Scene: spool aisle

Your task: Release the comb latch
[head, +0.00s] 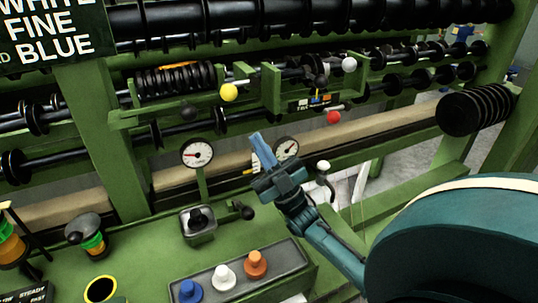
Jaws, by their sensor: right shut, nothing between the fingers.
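No part is clearly marked as the comb latch, and I cannot tell which it is. Levers with ball knobs stick out of the green machine frame: yellow (229,92), white (349,64), red (333,117) and black (189,112). A comb-like row of black discs (175,80) sits behind the yellow and black knobs. My right gripper (257,138) is shut and empty. It points up in front of the wooden beam, between two dials, below the yellow knob and apart from the knobs in the picture. It partly covers the right dial. My left gripper is not in view.
The left dial (197,153) and right dial (286,149) stand before the beam (390,128). A grey box with a black knob (198,222) and a tray (240,289) with blue, white and orange pegs lie on the green bench. Black rollers (300,16) cross above.

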